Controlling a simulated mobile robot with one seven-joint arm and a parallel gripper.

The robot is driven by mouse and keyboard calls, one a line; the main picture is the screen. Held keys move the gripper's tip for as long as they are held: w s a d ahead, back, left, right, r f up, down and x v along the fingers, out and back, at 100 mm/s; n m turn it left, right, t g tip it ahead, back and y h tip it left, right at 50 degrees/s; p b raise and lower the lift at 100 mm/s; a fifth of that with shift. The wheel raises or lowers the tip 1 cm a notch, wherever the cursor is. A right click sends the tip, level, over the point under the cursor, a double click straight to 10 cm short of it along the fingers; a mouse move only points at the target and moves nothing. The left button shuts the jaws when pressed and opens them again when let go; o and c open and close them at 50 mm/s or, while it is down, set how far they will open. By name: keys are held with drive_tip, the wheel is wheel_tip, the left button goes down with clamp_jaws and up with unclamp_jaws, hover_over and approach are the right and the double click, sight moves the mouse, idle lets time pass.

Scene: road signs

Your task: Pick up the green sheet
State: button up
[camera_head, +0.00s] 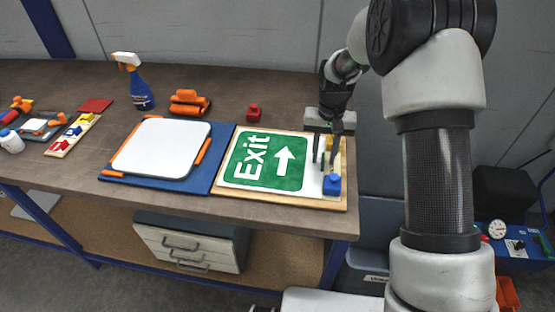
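The green sheet (265,172) is a rounded rectangle with white "Exit" lettering and a white arrow. It lies flat on a wooden-framed board (279,198) at the right end of the workbench. My gripper (326,165) points down at the right edge of the board, just right of the sheet's right edge. Its two dark fingers look apart, with a thin green strip visible between or behind them. I cannot tell whether the fingers touch anything. A blue block (332,184) stands on the board just below the fingers. A yellow block is partly hidden behind the gripper.
A white plate (161,147) lies on a blue board (200,185) to the left. A spray bottle (135,82), orange clamps (189,103) and a red block (254,113) stand behind. A colored-block tray (73,135) is farther left. The bench (290,219) ends just right of the wooden board.

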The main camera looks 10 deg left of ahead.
clamp_jaws()
